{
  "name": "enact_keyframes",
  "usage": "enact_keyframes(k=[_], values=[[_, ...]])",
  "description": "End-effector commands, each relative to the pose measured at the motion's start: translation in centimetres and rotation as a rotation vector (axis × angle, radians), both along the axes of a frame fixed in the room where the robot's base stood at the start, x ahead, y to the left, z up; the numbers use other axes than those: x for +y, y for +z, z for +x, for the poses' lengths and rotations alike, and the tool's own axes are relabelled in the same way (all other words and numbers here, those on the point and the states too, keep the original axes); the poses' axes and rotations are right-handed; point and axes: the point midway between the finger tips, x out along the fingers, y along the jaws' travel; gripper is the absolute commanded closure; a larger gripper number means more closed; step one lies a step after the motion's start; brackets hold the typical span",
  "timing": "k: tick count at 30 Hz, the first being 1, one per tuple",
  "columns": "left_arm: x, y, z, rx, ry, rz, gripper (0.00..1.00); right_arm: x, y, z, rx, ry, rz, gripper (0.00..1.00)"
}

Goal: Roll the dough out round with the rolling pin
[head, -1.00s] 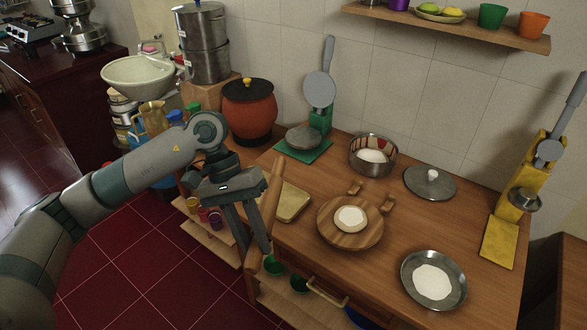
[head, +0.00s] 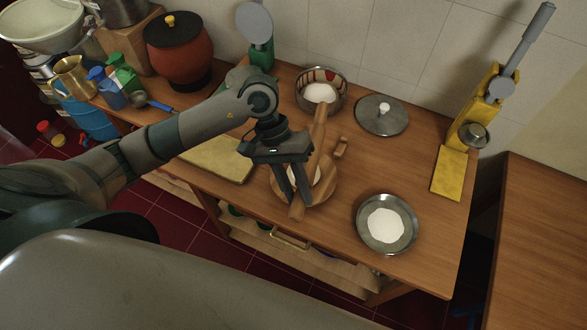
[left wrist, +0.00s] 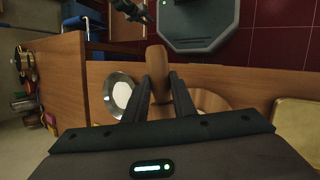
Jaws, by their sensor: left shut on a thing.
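The wooden rolling pin (head: 319,130) is held in my left gripper (head: 299,200), which is shut on it. The pin lies across the view of the round wooden board (head: 328,187), above or on the dough (head: 317,176); I cannot tell if they touch. The pale dough is mostly hidden behind the pin and fingers. In the left wrist view the pin (left wrist: 157,68) stands between the two fingers, with the board (left wrist: 208,103) behind. A small dark part at the top of that view may be my right gripper; its jaws are unclear.
A steel plate with white flour (head: 388,224) stands right of the board. A steel bowl (head: 321,90) and a lid (head: 382,115) stand behind. A yellow press (head: 455,165) is at the right, a yellowish tray (head: 215,160) at the left. The table's front edge is close.

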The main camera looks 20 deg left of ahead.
Motion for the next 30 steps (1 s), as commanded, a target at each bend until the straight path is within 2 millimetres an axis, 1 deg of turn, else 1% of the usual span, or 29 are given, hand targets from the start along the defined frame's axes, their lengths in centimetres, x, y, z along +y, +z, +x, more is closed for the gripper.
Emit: enact_keyframes(k=[1, 9, 17, 23, 30], values=[[-0.2, 0.1, -0.2, 0.001, 0.001, -0.003, 0.99, -0.1, 0.3, -0.2, 0.003, 0.000, -0.001, 0.69], [-0.2, -0.1, -0.2, -0.001, 0.001, -0.003, 0.99, -0.5, 0.2, -1.4, 0.017, 0.000, -0.005, 0.69], [-0.2, -0.3, -0.2, -0.001, 0.001, -0.003, 0.99, -1.0, 0.1, -1.4, 0.016, 0.001, -0.010, 0.69], [-0.3, -1.3, -0.2, 0.000, 0.003, -0.003, 0.99, -0.9, -0.2, -0.9, 0.010, 0.001, -0.010, 0.69], [-0.2, -3.3, -0.2, 0.000, 0.003, -0.003, 0.99, -0.6, -0.7, -0.8, 0.009, 0.000, -0.006, 0.69]])
